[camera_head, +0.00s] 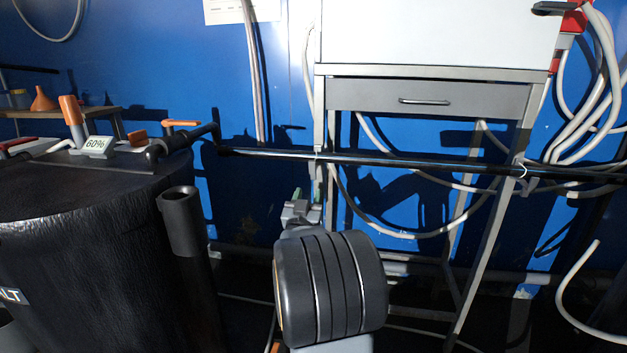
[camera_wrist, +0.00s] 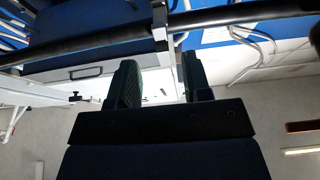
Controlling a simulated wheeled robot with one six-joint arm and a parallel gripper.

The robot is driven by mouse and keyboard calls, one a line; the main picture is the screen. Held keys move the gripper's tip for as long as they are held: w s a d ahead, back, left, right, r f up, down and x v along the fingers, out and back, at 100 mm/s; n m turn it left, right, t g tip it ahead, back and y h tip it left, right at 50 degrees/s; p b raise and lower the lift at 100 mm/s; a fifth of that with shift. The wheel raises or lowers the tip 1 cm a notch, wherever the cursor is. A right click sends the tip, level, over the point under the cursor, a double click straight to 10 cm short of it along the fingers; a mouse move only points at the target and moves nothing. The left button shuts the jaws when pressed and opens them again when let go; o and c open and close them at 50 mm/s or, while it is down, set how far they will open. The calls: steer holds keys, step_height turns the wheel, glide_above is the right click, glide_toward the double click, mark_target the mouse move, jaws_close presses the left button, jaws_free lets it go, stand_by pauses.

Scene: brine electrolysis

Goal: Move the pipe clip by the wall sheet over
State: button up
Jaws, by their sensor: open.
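A pale wall sheet (camera_head: 240,10) hangs on the blue wall at the top of the head view, cut by the frame edge. Grey pipes (camera_head: 252,75) run down the wall beside it. I cannot make out a pipe clip for certain near the sheet. Small pale bands sit on the long black pipe, one at its middle (camera_head: 318,156) and one at the right (camera_head: 522,171); I cannot tell whether either is a clip. My gripper (camera_head: 301,205) is below the black pipe in the head view. In the wrist view my gripper (camera_wrist: 158,82) is open, with nothing between its fingers.
The black pipe (camera_head: 420,162) crosses in front of a metal table with a drawer (camera_head: 425,98). A large black drum (camera_head: 90,230) fills the left, with a 60% display (camera_head: 96,146) on it. Loose pale hoses (camera_head: 600,90) hang at the right.

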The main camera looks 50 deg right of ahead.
mark_target(313, 176)
steer(key=b+x, duration=0.1)
steer(key=x, duration=0.7)
steer(key=shift+d, duration=0.1)
steer(key=shift+c, duration=0.4)
jaws_close()
